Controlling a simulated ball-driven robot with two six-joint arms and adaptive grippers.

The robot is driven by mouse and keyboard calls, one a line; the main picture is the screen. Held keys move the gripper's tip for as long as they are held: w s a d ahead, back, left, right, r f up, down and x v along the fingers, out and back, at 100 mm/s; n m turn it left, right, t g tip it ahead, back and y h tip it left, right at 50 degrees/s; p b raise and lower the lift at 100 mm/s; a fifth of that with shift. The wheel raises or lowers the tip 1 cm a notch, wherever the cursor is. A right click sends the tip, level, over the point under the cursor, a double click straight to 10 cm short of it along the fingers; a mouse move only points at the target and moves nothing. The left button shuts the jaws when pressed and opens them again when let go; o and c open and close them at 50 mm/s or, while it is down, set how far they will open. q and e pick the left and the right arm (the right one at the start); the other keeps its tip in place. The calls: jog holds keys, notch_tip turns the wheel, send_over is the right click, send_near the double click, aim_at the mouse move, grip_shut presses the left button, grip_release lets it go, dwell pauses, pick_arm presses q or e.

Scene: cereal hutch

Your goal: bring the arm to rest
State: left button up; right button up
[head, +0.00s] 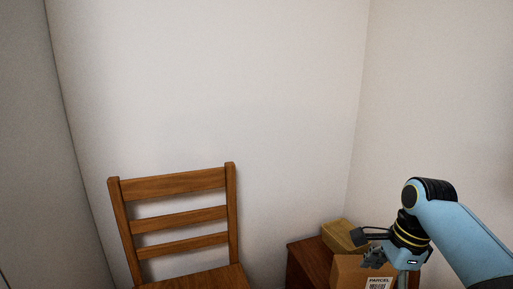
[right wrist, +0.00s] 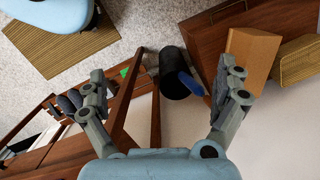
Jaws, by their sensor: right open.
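My right arm comes in from the right in the head view, with its gripper (head: 366,246) over the cabinet corner, in front of the boxes there. In the right wrist view the right gripper (right wrist: 166,84) has its two grey fingers spread wide, with nothing held between them. A black bin (right wrist: 174,85) with a blue item in it shows beyond the gap between the fingers. My left gripper is in neither view.
A wooden chair (head: 180,184) stands against the wall at left. A dark wooden cabinet (head: 303,264) bears a parcel box (head: 348,272) and a tan box (head: 341,235) close to my right gripper. A striped brown mat (right wrist: 50,58) lies on the speckled floor.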

pick_arm(q)
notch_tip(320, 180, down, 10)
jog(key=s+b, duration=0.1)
jog(key=b, duration=0.8)
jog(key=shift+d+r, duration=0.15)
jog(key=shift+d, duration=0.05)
pick_arm(e)
jog(key=s+d+f+n+h, duration=0.1)
jog(key=s+f+n, duration=0.8)
jog(key=s+f, duration=1.3)
jog(key=s+d+f+n+h, duration=0.1)
jog(key=s+d+f+n, duration=0.3)
jog(key=s+f+n, duration=0.6)
jog(key=s+f, duration=1.3)
jog(key=s, duration=0.3)
jog(key=shift+d+h, duration=0.25)
jog(key=shift+h, duration=0.05)
